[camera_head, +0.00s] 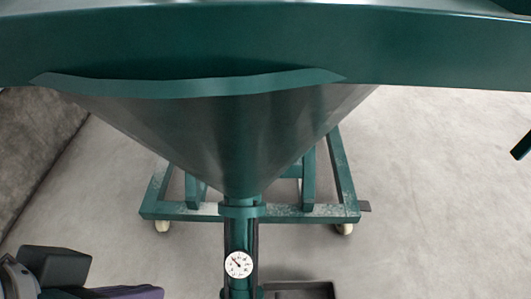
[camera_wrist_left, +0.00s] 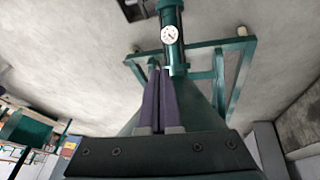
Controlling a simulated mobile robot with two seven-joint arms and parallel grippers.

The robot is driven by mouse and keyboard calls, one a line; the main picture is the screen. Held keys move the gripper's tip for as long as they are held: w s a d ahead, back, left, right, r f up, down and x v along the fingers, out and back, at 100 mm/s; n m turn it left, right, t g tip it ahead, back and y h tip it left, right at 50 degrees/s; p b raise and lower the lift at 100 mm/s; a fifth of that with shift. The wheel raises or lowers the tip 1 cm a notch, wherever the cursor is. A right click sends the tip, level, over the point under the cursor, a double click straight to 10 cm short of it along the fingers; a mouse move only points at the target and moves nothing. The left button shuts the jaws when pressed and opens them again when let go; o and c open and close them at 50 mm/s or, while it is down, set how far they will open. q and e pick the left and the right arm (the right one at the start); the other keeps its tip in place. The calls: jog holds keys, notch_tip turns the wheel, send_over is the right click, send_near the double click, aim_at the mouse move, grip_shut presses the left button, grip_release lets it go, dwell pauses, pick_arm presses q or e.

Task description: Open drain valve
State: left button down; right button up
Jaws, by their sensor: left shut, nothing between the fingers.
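A green drain pipe (camera_head: 238,235) with a round white gauge (camera_head: 238,264) runs down from the tip of a large dark green cone hopper (camera_head: 225,140). In the left wrist view the pipe (camera_wrist_left: 171,13) and gauge (camera_wrist_left: 169,34) show near the top. I cannot make out a valve handle in either view. My left gripper (camera_head: 150,292) is at the lower left of the head view, left of the pipe. Its purple fingers (camera_wrist_left: 159,75) lie together, shut and empty; in the wrist view their tips overlap the pipe, and contact cannot be told. My right gripper is not in view.
A wheeled green frame (camera_head: 290,212) stands under the hopper. A dark tray (camera_head: 300,290) lies at the bottom, right of the pipe. The hopper's wide rim (camera_head: 420,50) crosses the top. A grey rough block (camera_head: 35,140) is at the left. The floor right is mostly clear.

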pick_arm(q)
jog(key=w+d+f+h+b, duration=0.1)
jog(key=d+f+b, duration=0.1)
jog(key=f+b, duration=0.8)
jog(key=w+d+f+h+b, duration=0.1)
jog(key=w+d+f+b, duration=0.1)
jog(key=f+b, duration=0.9)
jog(key=w+d+f+h+b, duration=0.1)
jog(key=w+d+f+b, duration=0.1)
jog(key=f+b, duration=0.9)
notch_tip(320, 180, down, 5)
jog(key=shift+d+f+n+t, duration=0.1)
jog(key=shift+d+n+t, duration=0.25)
jog(key=shift+d, duration=0.4)
jog(key=b+x, duration=0.8)
jog(key=x, duration=0.2)
jog(key=shift+b, duration=0.3)
